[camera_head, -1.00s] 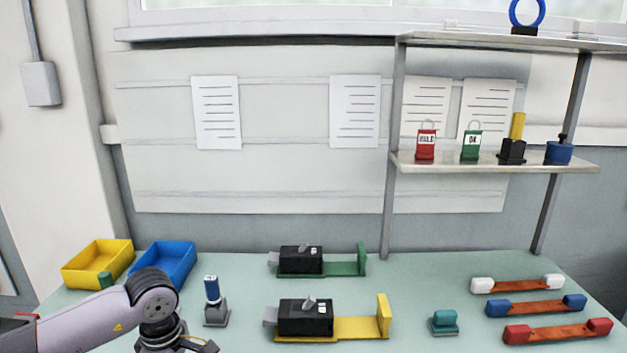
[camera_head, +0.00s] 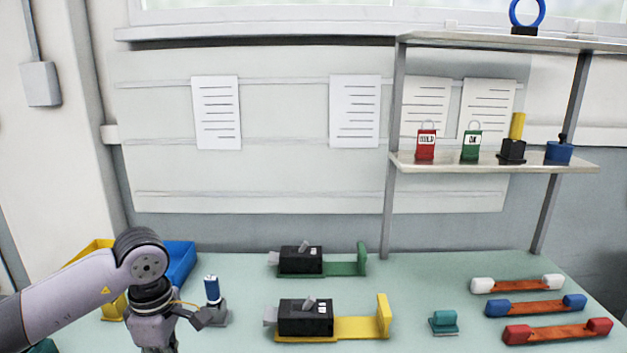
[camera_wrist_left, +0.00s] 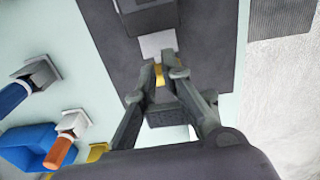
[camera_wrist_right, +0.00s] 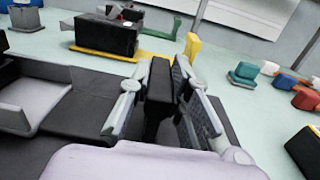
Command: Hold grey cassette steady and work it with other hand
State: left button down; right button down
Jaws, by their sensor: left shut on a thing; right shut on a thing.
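My left arm comes in at the left of the head view. Its gripper sits low there, mostly cut off by the frame. In the left wrist view my left gripper (camera_wrist_left: 162,75) is shut on a small yellow piece (camera_wrist_left: 159,75) above a dark grey surface. A light-grey tab (camera_wrist_left: 157,44) and a dark grey block (camera_wrist_left: 150,17) lie just beyond the fingertips. I cannot tell which part is the grey cassette.
Black breaker blocks sit on a yellow holder (camera_head: 360,329) and a green holder (camera_head: 345,268). A blue-topped peg (camera_head: 212,290) stands beside my left arm. Red (camera_head: 556,331), blue (camera_head: 535,305) and white-ended (camera_head: 517,284) bars lie at right, near a teal block (camera_head: 444,321).

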jog(key=shift+r, duration=0.1)
jog(key=c, duration=1.4)
grip_release()
